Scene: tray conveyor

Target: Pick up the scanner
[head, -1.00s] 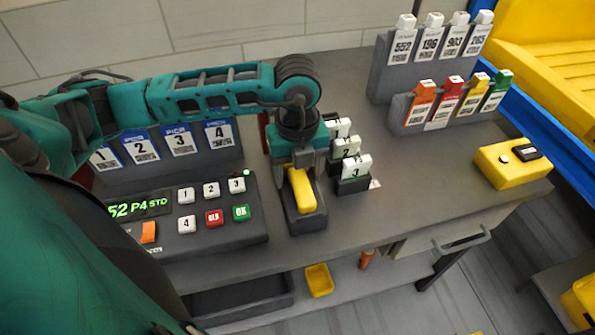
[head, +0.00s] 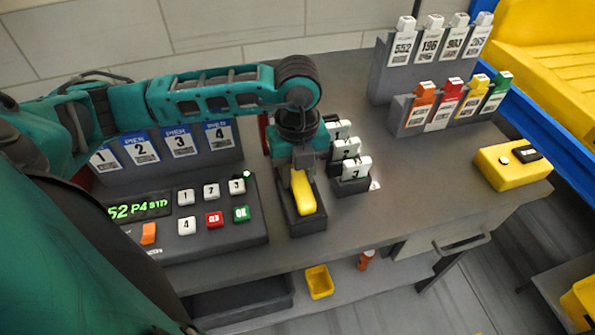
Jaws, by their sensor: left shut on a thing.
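The scanner (head: 302,193) is a yellow handheld piece sitting in a dark grey cradle (head: 308,223) at the front middle of the table. My left gripper (head: 302,168) points down over the scanner's rear end and is shut on it. The fingers are mostly hidden by the gripper body and the scanner. The scanner still lies in the cradle. My right gripper is not in view.
A keypad console (head: 206,222) with a green display stands left of the cradle. White numbered blocks (head: 353,168) stand close on its right. Card racks (head: 424,74) and a yellow box (head: 512,166) stand farther right. The table's right middle is clear.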

